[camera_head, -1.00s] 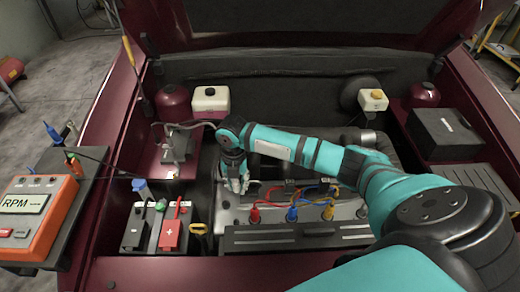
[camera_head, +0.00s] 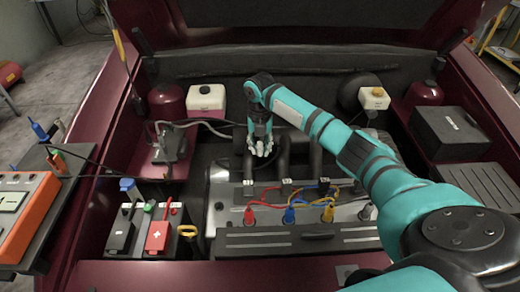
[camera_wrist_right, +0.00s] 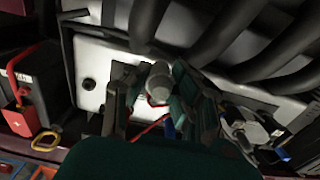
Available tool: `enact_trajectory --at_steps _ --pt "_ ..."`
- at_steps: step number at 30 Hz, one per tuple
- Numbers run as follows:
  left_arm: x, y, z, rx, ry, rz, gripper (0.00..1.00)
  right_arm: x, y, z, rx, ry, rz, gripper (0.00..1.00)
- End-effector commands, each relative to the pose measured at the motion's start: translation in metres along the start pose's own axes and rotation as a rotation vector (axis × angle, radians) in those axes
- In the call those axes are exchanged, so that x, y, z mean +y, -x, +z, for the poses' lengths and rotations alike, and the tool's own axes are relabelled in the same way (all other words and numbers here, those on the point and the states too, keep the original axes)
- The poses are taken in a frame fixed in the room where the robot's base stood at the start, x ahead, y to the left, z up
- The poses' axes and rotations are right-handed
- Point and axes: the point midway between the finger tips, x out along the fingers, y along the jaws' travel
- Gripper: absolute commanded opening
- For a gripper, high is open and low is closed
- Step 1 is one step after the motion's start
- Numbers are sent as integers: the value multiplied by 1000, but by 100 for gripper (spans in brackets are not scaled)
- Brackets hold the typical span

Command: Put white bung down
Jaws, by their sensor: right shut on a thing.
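My right gripper (camera_head: 261,150) is above the back part of the engine (camera_head: 232,215), pointing down. In the wrist view its fingers (camera_wrist_right: 160,98) are closed around a small pale, rounded piece, which looks like the white bung (camera_wrist_right: 159,80). The bung is held off the engine surface, and its lower part is hidden between the fingers. In the head view the bung cannot be told apart from the pale fingertips. My left gripper is not in view.
Red, blue and yellow plug leads (camera_head: 290,214) stand on the engine. Dark hoses (camera_wrist_right: 225,30) run behind the gripper. The battery (camera_head: 127,232) with a red clamp (camera_head: 158,234) is at left. A white reservoir (camera_head: 206,100) stands at the back left.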

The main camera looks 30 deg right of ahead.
Motion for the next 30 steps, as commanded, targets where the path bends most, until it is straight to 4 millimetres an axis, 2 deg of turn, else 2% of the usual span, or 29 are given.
enact_trajectory --at_steps 3,9,12,16,28,29,30 --pt "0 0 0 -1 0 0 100 0 -1 14 0 -3 0 0" --pt "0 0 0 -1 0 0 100 0 -3 25 0 -1 -1 0" --pt "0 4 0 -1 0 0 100 -1 -21 22 4 0 -3 0" --pt "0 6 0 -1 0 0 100 -1 -35 23 1 0 -2 0" --pt "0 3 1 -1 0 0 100 -1 -42 23 0 0 -1 0" --pt "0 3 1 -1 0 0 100 -1 -42 23 -1 0 -1 23" --pt "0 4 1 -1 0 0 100 -1 -41 23 -1 0 -1 28"
